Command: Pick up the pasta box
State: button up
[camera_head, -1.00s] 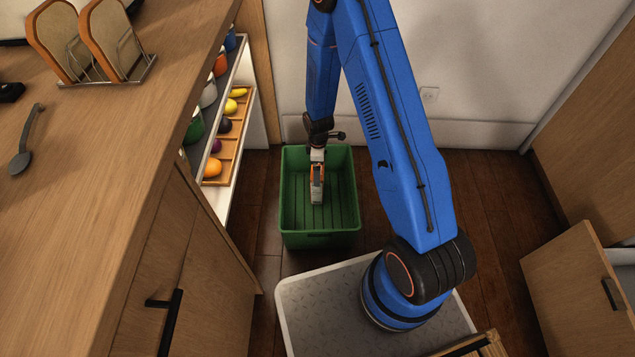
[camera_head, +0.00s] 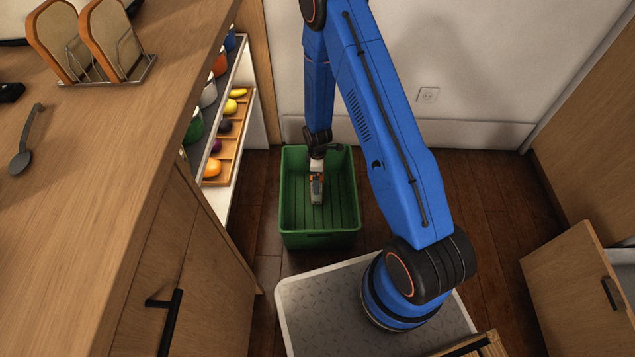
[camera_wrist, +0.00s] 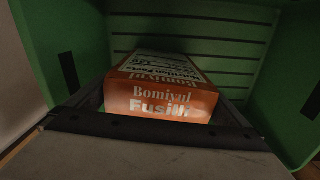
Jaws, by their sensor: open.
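The pasta box (camera_wrist: 165,98) is orange and white with "Bomiyul Fusilli" on its near end. It is inside the green crate (camera_wrist: 200,27), and in the head view it shows small and partly covered (camera_head: 317,190). My gripper (camera_head: 317,168) reaches down into the crate from above, right at the box. In the wrist view dark finger parts show at the left and right of the box's near end. The jaws are open, and I cannot tell whether they touch the box. The box's lower part is hidden.
The green crate's walls (camera_head: 287,205) rise around my gripper. A counter (camera_head: 110,150) and a shelf with fruit in a wooden tray (camera_head: 232,150) stand to the left. The back wall (camera_head: 480,60) is close behind. An open drawer front (camera_head: 575,290) juts out at right.

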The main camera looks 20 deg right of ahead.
jog(key=c, duration=1.2)
jog(key=shift+o, duration=0.2)
